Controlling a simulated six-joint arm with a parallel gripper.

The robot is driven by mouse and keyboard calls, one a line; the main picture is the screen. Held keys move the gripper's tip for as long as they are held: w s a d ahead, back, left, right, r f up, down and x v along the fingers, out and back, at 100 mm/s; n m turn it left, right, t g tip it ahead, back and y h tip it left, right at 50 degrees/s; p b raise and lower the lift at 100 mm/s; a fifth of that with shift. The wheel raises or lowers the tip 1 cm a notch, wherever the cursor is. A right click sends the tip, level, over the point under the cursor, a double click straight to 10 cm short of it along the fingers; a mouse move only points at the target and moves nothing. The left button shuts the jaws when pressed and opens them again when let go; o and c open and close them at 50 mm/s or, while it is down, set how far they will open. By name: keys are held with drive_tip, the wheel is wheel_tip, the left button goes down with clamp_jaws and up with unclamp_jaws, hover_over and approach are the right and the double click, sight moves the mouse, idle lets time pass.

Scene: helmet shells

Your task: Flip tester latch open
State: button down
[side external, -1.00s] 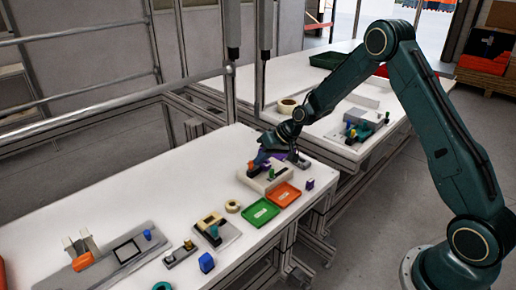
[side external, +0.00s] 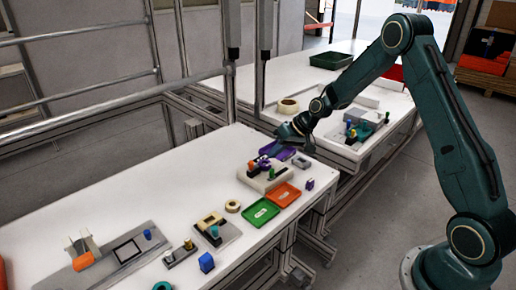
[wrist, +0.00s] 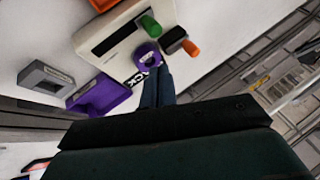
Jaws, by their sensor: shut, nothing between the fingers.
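The tester (side external: 262,182) is a cream box on the white bench in the side view. It also shows at the top of the wrist view (wrist: 105,35). It carries a green-tipped lever (wrist: 150,26), an orange-tipped lever (wrist: 190,48) on a dark mount, and a purple round piece (wrist: 148,55) at its edge. I cannot tell for sure which part is the latch or whether it is open. My gripper (wrist: 157,88) is shut and empty; in the wrist view its fingertips appear just below the purple piece. In the side view it hangs behind and right of the tester.
A purple tray (wrist: 100,97) and a grey box (wrist: 47,80) lie near the tester. Orange (side external: 283,195) and green (side external: 258,213) trays stand in front. A tape roll (side external: 232,206) and small fixtures lie to the left. A second bench (side external: 330,120) is behind.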

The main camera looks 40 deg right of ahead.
drive_tip(key=v, duration=0.8)
drive_tip(key=s+a+r+n+h, duration=0.2)
drive_tip(key=s+a+r, duration=0.7)
drive_tip(key=s+r, duration=0.4)
drive_tip(key=s+a+r+h, duration=0.1)
drive_tip(key=s, duration=0.8)
drive_tip(key=s+a+r+h, duration=0.1)
drive_tip(key=s+a, duration=0.1)
drive_tip(key=s, duration=0.8)
drive_tip(key=shift+a+r+g, duration=0.15)
drive_tip(key=shift+r+g, duration=0.15)
